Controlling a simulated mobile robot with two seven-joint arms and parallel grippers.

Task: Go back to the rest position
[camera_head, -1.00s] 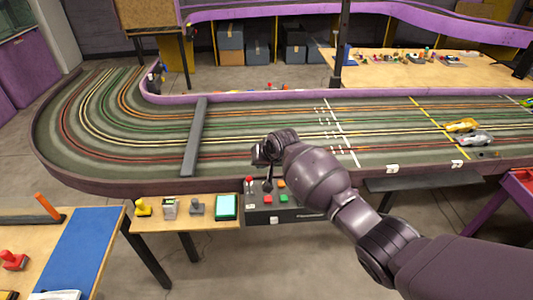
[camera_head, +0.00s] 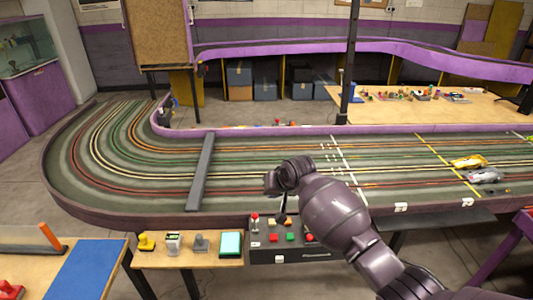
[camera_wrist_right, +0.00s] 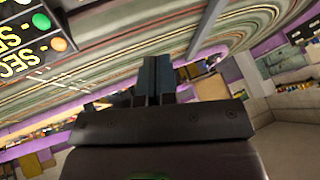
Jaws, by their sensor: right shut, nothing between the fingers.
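My right arm comes in from the lower right of the head view, dark and purplish. Its right gripper (camera_head: 283,216) points down above the black control box (camera_head: 262,256) at the track's near edge. In the right wrist view the two dark fingers (camera_wrist_right: 156,78) are together with nothing between them. I cannot tell from the head view whether the fingertips touch the box's small lever. The box carries red, green, yellow and orange buttons. My left gripper is not in view.
The slot track (camera_head: 120,150) curves across the middle, with a grey bar (camera_head: 201,172) across it and yellow (camera_head: 469,162) and silver (camera_head: 485,176) cars at right. A small table (camera_head: 190,260) holds a yellow item, a grey joystick and a teal-screened device. A blue mat (camera_head: 85,268) lies lower left.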

